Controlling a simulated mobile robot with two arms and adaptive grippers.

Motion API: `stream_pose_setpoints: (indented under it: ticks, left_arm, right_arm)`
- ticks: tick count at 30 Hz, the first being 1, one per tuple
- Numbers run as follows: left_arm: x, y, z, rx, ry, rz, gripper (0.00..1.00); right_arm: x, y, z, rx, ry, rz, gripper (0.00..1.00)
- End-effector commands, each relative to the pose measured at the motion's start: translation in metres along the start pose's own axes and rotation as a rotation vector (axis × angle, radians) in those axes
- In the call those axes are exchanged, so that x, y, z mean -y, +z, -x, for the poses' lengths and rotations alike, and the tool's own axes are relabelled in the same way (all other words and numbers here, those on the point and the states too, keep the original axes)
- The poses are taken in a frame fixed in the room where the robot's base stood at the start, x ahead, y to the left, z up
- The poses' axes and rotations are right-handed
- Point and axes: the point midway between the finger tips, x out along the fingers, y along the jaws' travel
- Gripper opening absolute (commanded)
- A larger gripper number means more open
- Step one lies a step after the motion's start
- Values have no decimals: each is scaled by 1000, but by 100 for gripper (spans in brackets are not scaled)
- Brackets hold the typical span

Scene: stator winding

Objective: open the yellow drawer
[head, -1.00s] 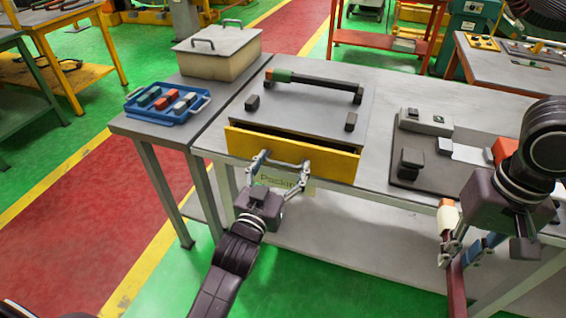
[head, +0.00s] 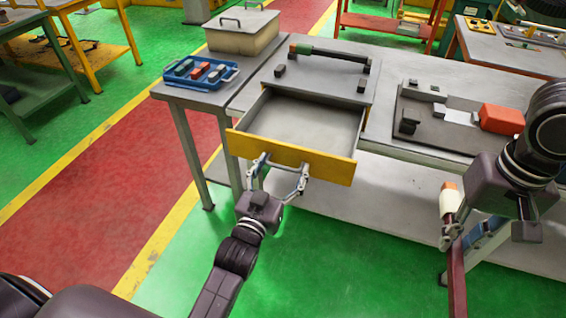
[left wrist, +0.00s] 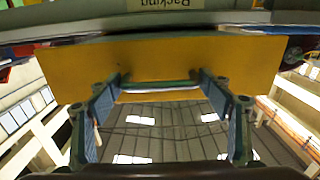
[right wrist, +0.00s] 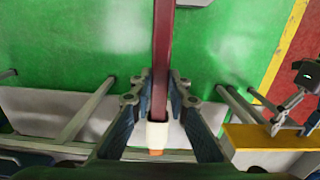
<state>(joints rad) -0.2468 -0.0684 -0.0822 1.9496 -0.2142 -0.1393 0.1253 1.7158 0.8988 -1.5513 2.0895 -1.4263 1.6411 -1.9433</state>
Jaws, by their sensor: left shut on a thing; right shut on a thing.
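The yellow drawer (head: 332,171) is pulled well out of the bench, and its grey inside shows bare in the head view. Its yellow front also shows in the left wrist view (left wrist: 160,58). My left gripper (head: 282,166) is at the middle of the front, shut on the drawer's handle (left wrist: 160,85), a thin bar between its fingers. My right gripper (head: 456,236) is apart from the drawer, at the right. It is shut on a dark red bar (right wrist: 163,45) with a white and orange end (right wrist: 157,135), held in front of the bench.
On the bench top lie a dark handled rod (head: 325,53) and small dark blocks. A blue tray (head: 182,84) with blocks and a lidded beige box (head: 243,42) stand at left. A fixture plate with an orange block (head: 501,118) is at right. Green floor is free in front.

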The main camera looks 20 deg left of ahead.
Motion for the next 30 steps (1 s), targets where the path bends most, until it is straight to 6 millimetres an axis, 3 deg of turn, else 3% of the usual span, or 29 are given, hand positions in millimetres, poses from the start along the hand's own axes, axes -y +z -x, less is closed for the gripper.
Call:
stream_pose_setpoints:
  ticks: [9, 10, 11, 23, 30]
  left_arm:
    - [-2, -1, 0, -4, 3, 6, 29]
    - [-2, -1, 0, -4, 3, 6, 75]
    - [-2, -1, 0, -4, 3, 6, 78]
    - [-1, 0, 6, 0, 1, 2, 79]
    - [-1, 2, 46, 3, 1, 2, 79]
  right_arm:
    - [0, 0, 1, -1, -1, 0, 0]
    - [0, 0, 1, -1, -1, 0, 0]
    - [0, 0, 1, -1, -1, 0, 0]
    - [0, 0, 1, -1, -1, 0, 0]
    - [0, 0, 1, -1, -1, 0, 0]
